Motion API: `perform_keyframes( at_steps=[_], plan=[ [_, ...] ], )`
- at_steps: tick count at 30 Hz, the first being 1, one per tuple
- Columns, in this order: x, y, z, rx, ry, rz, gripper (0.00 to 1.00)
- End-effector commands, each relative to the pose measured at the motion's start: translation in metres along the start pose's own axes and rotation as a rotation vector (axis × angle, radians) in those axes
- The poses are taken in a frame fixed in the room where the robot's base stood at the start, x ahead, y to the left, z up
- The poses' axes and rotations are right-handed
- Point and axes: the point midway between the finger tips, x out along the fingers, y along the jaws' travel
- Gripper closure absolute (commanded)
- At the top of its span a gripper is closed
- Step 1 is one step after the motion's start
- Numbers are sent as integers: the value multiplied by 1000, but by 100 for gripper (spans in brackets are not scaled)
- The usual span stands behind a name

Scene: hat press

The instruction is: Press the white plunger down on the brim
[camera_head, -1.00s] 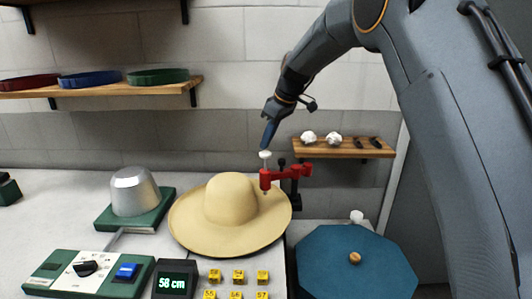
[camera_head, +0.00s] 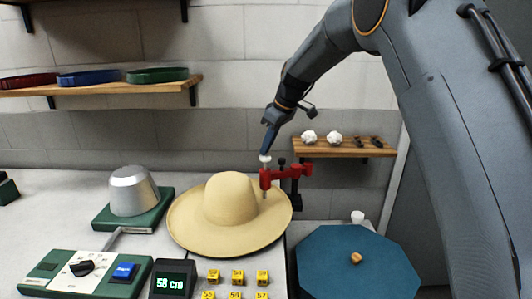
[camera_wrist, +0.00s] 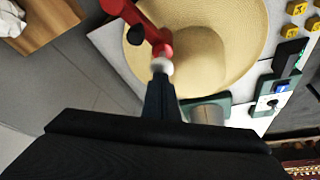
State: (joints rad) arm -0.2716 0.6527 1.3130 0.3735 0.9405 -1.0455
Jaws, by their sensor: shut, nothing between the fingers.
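The wide tan hat (camera_head: 228,200) lies on the white counter, brim down, crown up. A red clamp-like arm (camera_head: 288,172) reaches over its right side and carries the white plunger (camera_head: 264,158). The plunger's thin rod (camera_head: 264,193) comes out below the red arm over the brim; I cannot tell whether its tip touches. My gripper (camera_head: 265,152) is shut and empty, pointing down with its fingertips on the plunger's top. In the wrist view the white plunger (camera_wrist: 162,66) shows just beyond my shut fingers (camera_wrist: 161,82), with the hat (camera_wrist: 205,35) behind.
A metal hat block (camera_head: 133,190) on a green base stands left of the hat. A control box (camera_head: 85,271), a display reading 58 cm (camera_head: 172,279) and yellow numbered blocks (camera_head: 237,277) lie in front. A blue octagonal top (camera_head: 325,262) stands right. A wooden shelf (camera_head: 345,149) is behind.

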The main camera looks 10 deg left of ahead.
Motion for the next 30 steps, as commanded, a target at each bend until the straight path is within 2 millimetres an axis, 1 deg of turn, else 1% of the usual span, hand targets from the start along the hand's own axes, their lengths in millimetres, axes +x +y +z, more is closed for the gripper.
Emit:
perform_keyframes(
  at_steps=[21, 30],
  plan=[
    [19, 0, 8, 1, -1, -2, 100],
    [20, -1, 9, 1, -3, -3, 100]
  ],
)
